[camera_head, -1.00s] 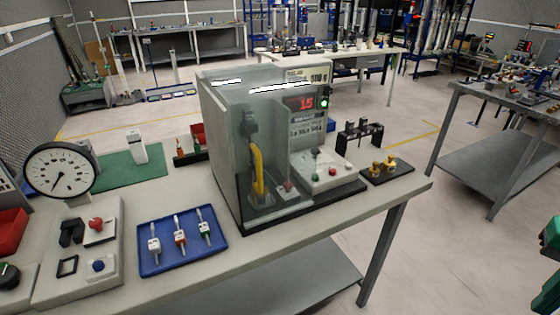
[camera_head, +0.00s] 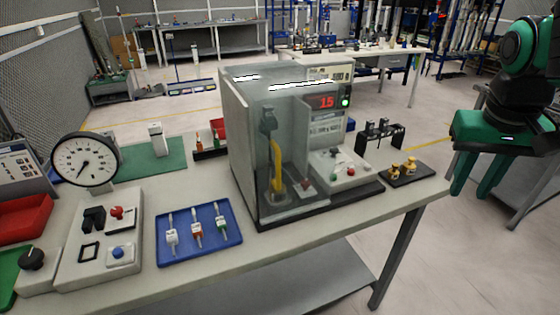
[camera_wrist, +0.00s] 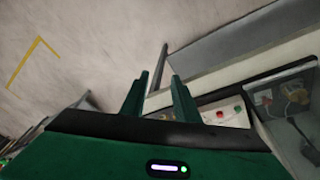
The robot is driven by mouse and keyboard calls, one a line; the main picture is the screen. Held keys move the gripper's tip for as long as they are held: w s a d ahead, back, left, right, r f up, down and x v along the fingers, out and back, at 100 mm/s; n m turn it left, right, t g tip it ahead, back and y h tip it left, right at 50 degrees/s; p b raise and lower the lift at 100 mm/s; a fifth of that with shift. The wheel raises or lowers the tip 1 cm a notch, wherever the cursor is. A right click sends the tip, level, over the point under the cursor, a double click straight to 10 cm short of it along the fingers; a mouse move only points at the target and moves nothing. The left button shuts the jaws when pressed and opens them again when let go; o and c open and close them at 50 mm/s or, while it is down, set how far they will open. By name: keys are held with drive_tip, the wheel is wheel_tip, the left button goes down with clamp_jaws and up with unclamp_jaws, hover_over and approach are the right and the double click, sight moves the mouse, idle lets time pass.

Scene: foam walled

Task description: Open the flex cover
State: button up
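The flex cover (camera_head: 254,112) is a clear box-like shell on the bench machine in the middle of the head view. It stands shut around a yellow bent hose (camera_head: 277,165) and a dark fitting. In the wrist view the clear cover (camera_wrist: 292,118) shows at the right edge, partly cut off. My gripper (camera_head: 470,190) is at the right of the head view, beyond the bench's right end and well apart from the cover. Its two green fingers (camera_wrist: 159,78) are apart with nothing between them in the wrist view.
The machine has a red display (camera_head: 321,102) and a button panel (camera_head: 341,170) right of the cover. A black rack (camera_head: 380,135) and a brass-parts tray (camera_head: 405,172) stand near the bench's right end. A blue tray (camera_head: 198,235) and a dial gauge (camera_head: 86,160) are left.

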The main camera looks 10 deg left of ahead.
drive_tip(key=w+a+r+n+t+y, duration=0.1)
drive_tip(key=a+r+n, duration=0.15)
drive_tip(key=a, duration=0.65)
drive_tip(key=w+a+r+n+t, duration=0.1)
drive_tip(key=a+r, duration=0.2)
drive_tip(key=a, duration=0.6)
drive_tip(key=n+y, duration=0.2)
approach(279, 157)
drive_tip(key=f, duration=0.1)
drive_tip(key=x, duration=1.1)
drive_tip(key=shift+w+r, duration=0.1)
drive_tip(key=shift+w, duration=0.05)
clamp_jaws()
